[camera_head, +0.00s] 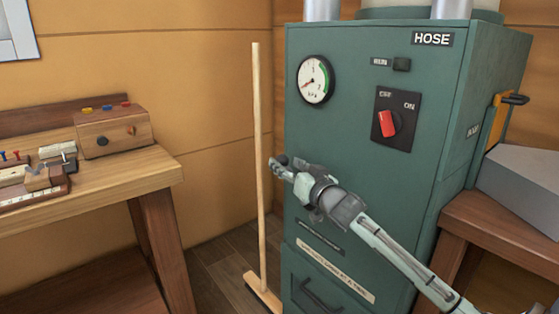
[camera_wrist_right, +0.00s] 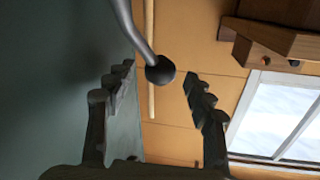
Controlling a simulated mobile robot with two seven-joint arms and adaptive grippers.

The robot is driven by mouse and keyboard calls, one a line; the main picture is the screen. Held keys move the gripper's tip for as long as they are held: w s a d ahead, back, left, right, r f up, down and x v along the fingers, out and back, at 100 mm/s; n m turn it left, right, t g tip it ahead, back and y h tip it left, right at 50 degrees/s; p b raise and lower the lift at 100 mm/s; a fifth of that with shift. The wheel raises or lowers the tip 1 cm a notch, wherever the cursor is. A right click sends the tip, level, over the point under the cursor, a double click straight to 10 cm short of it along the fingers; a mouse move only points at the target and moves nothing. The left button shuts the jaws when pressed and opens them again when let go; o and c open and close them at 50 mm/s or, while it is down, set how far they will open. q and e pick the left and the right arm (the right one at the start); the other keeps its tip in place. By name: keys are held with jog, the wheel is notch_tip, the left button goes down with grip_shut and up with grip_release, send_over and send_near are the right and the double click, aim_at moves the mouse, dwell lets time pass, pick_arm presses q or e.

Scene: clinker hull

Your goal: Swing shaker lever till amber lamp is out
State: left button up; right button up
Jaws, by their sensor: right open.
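The green cabinet (camera_head: 345,140) carries a gauge (camera_head: 314,80), a red OFF/ON switch (camera_head: 388,124) leaning towards OFF, and a dark square lamp (camera_head: 401,64) beside the RUN label. No lit amber lamp shows in the head view. A lever (camera_wrist_right: 135,28), a bent grey rod with a round black knob (camera_wrist_right: 160,70), shows in the right wrist view. My right gripper (camera_head: 285,168) is at the cabinet's left front edge. It is open, with the knob between its spread fingers in the right wrist view; contact cannot be told. My left gripper is out of view.
A broom (camera_head: 257,150) stands upright left of the cabinet. A wooden workbench (camera_head: 110,178) with a small button box (camera_head: 113,132) is at left. A black handle (camera_head: 515,99) on an orange plate sits on the cabinet's right side, above a grey box (camera_head: 522,185).

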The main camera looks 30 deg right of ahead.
jog(key=shift+w+d, duration=0.15)
jog(key=shift+w, duration=1.55)
jog(key=shift+c, duration=0.2)
grip_shut()
